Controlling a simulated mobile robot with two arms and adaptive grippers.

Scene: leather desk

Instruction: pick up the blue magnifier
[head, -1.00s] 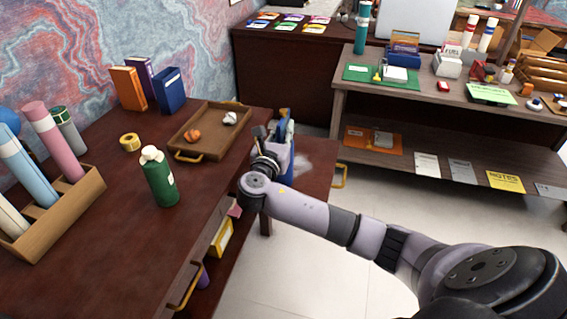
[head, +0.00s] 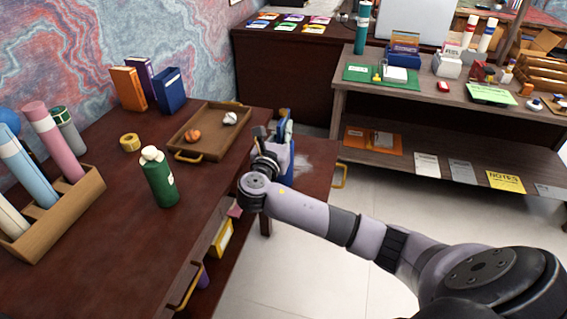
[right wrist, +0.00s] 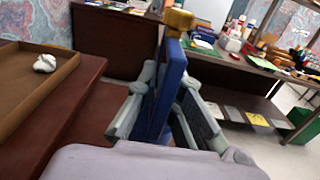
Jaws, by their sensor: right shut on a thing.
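My right gripper (head: 278,145) is beyond the right edge of the dark wooden desk, next to the tray. In the right wrist view its grey fingers (right wrist: 168,90) are shut on a flat, upright blue thing (right wrist: 163,100), seen nearly edge-on, with a gold-coloured piece (right wrist: 178,20) at its top. I take it for the blue magnifier, but no lens can be made out. In the head view the blue thing (head: 291,166) is mostly hidden behind my gripper and wrist. My left gripper is not in view.
A wooden tray (head: 216,116) with an orange and a white lump lies close left of the gripper. A green bottle (head: 160,178), tape roll (head: 130,142) and books (head: 168,90) stand on the desk. A shelf unit (head: 345,100) stands to the right. Floor between is clear.

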